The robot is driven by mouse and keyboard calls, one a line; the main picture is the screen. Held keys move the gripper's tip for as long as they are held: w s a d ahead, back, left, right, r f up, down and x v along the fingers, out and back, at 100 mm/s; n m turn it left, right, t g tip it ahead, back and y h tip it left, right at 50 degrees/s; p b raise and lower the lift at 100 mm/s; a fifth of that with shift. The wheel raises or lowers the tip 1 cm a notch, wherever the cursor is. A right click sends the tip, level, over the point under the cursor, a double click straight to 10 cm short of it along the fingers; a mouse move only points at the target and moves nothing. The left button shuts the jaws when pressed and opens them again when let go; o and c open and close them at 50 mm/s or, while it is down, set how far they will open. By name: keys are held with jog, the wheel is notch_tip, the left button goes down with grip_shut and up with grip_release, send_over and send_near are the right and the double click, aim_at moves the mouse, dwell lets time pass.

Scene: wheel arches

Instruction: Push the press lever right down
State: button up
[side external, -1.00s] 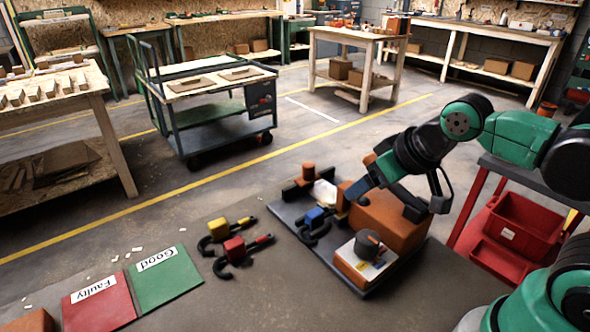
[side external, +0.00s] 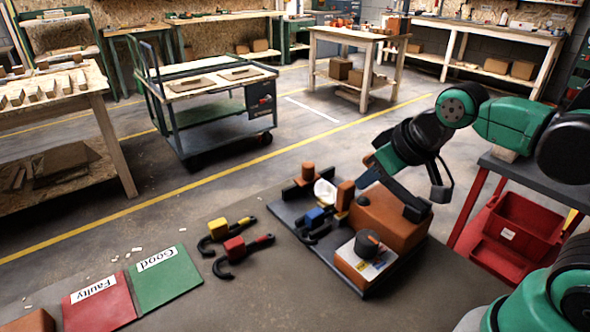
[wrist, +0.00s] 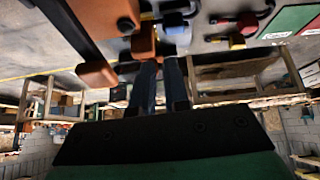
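The press is an orange block (side external: 390,222) on a dark base plate at the bench's right side. Its dark lever (side external: 402,193) slants up to the left from the block's right end, so it is raised. In the wrist view, the lever (wrist: 75,30) ends in an orange knob (wrist: 97,73), left of my fingers. My gripper (side external: 368,179) is beside the raised lever, above and behind the block. The side view partly hides the knob behind my arm.
An upright orange block (side external: 345,195), a blue-block clamp part (side external: 315,217) and a white piece (side external: 324,193) stand left of the press. A box with a dark knob (side external: 362,262) is in front. Yellow (side external: 218,227) and red (side external: 234,248) parts lie further left.

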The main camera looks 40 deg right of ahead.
jog(key=w+d+r+n+g, duration=0.1)
jog(key=d+r+g, duration=0.1)
jog(key=w+d+r+n+g, duration=0.1)
jog(key=w+d+r+g, duration=0.1)
jog(key=w+d+r+n+g, duration=0.2)
jog(key=shift+w+d+r+h, duration=0.25)
jog(key=shift+d+r+h, duration=0.05)
grip_shut()
jog(key=shift+w+d+r+n+g, duration=0.2)
jog(key=shift+d+n+g, duration=0.1)
jog(key=shift+d+g, duration=0.1)
jog(key=shift+w+d+r+n+g, duration=0.1)
jog(key=shift+d+r+n+g, duration=0.05)
jog(key=shift+d+n+g, duration=0.2)
jog(key=shift+f, duration=0.1)
send_near(395, 182)
jog(key=shift+w+f, duration=1.9)
jog(key=shift+f, duration=0.05)
jog(key=shift+f, duration=0.1)
